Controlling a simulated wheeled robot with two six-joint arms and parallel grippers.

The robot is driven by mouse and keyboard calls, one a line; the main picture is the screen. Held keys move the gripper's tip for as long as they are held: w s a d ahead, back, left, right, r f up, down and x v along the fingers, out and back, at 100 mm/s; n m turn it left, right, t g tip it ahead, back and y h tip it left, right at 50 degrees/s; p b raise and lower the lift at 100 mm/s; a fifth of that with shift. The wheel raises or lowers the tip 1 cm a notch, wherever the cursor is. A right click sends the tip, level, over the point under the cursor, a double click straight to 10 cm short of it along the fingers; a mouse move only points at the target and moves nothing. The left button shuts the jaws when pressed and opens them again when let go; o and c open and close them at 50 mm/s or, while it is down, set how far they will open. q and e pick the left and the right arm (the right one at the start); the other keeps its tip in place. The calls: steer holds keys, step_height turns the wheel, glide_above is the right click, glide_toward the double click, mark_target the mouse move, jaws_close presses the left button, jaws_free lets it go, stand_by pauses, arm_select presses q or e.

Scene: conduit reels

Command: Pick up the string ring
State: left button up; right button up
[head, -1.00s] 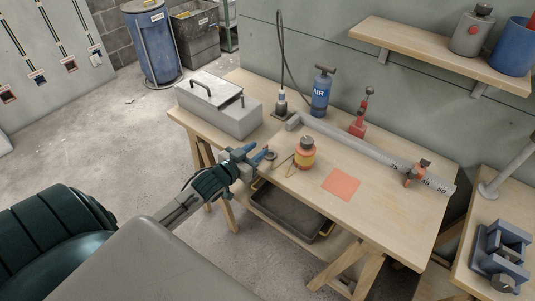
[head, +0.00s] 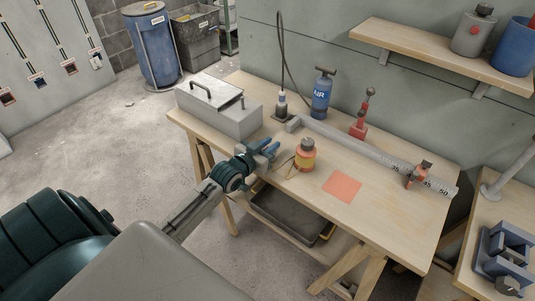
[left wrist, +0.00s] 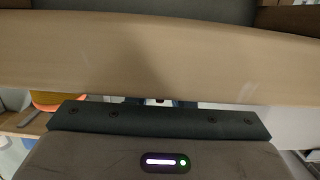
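A small spool with an orange body and a yellow band (head: 305,155) stands upright on the workbench (head: 380,215); it also shows at the left of the left wrist view (left wrist: 45,100). A thin string (head: 290,167) runs from its left side down towards the bench edge. I cannot make out the string ring clearly. My right gripper is not in view.
A grey toolbox (head: 220,110), a blue air pump (head: 321,95) and a red tool (head: 363,115) stand along the back. A long grey conduit (head: 350,142) lies behind the spool. An orange-red square (head: 342,188) marks bare bench to the right. A dark tray (head: 290,215) sits below.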

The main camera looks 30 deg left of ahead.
arm_select(q)
jaws_close()
steer(key=shift+r, duration=0.1)
